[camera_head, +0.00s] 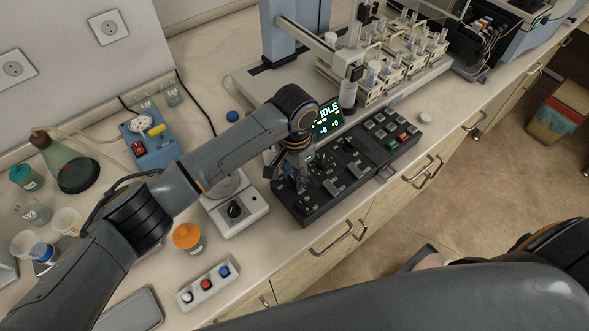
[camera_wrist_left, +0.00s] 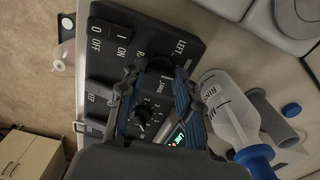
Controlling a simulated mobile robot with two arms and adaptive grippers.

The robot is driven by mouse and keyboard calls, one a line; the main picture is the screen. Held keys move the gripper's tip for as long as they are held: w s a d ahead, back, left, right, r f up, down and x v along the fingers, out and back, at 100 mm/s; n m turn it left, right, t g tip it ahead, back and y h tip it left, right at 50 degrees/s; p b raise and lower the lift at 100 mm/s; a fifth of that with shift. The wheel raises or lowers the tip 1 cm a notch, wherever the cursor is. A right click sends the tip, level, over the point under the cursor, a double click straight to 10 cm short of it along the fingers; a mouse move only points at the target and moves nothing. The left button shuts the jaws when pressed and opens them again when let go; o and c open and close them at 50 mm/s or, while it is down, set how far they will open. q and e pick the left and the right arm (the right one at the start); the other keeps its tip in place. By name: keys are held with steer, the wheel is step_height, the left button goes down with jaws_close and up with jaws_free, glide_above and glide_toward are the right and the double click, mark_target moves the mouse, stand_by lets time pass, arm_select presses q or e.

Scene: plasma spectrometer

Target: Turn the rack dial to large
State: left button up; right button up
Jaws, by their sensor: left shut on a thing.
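The black control panel (camera_head: 330,193) lies on the bench below a display reading IDLE (camera_head: 327,118). My left gripper (camera_head: 302,180) points down onto the panel's left part. In the left wrist view its two fingers (camera_wrist_left: 160,76) are close together at the panel face, shut on a small dial. The fingers hide most of that dial, so its pointer cannot be read. Another black knob with white marks (camera_wrist_left: 141,117) shows between the finger links. Labels LEFT, ON and OFF show beside the fingers. My right gripper is not in view.
A sample rack (camera_head: 395,75) with vials stands behind the panel. A white hotplate (camera_head: 238,212) is left of the panel. An orange-capped jar (camera_head: 187,237) and a button box (camera_head: 208,284) stand at the front left. In the left wrist view a clear bottle (camera_wrist_left: 228,105) is close beside the gripper.

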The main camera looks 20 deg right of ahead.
arm_select(q)
steer(key=m+p, duration=0.1)
steer(key=m, duration=0.2)
steer(key=shift+r+m, duration=0.1)
steer(key=shift+m, duration=0.3)
steer(key=m, duration=0.3)
steer(key=shift+m, duration=0.3)
steer(key=m, duration=0.3)
steer(key=shift+m+p, duration=0.3)
steer(key=shift+d+m, duration=0.1)
steer(key=shift+m, duration=1.4)
steer(key=o, duration=1.2)
steer(key=shift+c, duration=0.2)
